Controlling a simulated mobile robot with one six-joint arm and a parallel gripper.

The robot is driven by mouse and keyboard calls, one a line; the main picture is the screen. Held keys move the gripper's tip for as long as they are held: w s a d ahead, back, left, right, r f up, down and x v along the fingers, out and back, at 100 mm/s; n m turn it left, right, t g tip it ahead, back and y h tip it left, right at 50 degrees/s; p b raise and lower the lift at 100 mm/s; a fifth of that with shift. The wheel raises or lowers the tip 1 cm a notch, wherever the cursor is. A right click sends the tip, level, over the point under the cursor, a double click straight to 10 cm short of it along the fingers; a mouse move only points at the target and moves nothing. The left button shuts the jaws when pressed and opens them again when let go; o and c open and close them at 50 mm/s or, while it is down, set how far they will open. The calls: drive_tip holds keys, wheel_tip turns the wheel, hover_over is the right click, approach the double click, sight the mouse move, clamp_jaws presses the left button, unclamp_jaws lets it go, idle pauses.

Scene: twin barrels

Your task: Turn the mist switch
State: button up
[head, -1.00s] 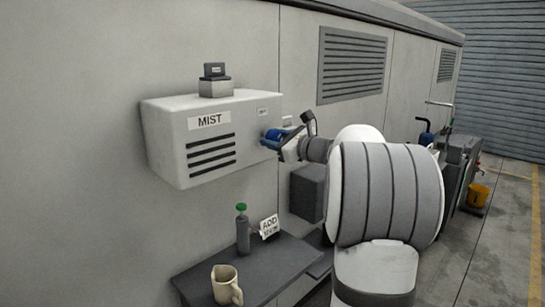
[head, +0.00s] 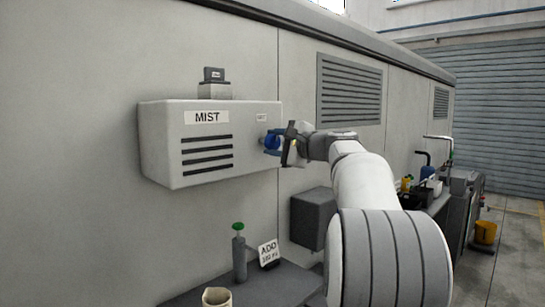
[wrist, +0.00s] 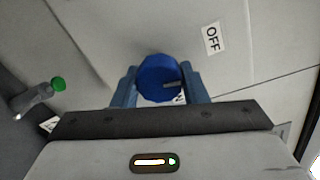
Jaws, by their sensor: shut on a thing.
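The white box labelled MIST (head: 160,140) is mounted on the wall in the head view. The mist switch, a round blue knob (wrist: 155,72), is on the box's right side; it also shows small in the head view (head: 270,142). My gripper (wrist: 161,84) has its two blue fingers on either side of the knob and is shut on it. A grey pointer mark on the knob points right in the wrist view. An OFF label (wrist: 212,38) lies up and right of the knob. Another label beneath the knob is mostly hidden by the gripper.
Below the box, a shelf (head: 190,300) holds a grey bottle with a green cap (head: 239,255), a mug (head: 217,297) and an ADD sign (head: 268,254). A dark grey box (head: 312,217) is on the wall beneath my arm.

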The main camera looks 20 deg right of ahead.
drive_tip(key=shift+f+n+b, duration=0.2)
drive_tip(key=shift+n+b, duration=0.55)
drive_tip(key=shift+n, duration=0.05)
drive_tip(key=o, duration=1)
drive_tip(key=shift+a+r, duration=0.1)
drive_tip(key=shift+r, duration=0.1)
drive_tip(key=shift+c, duration=0.2)
drive_tip(key=v, duration=0.8)
drive_tip(key=shift+b, duration=0.45)
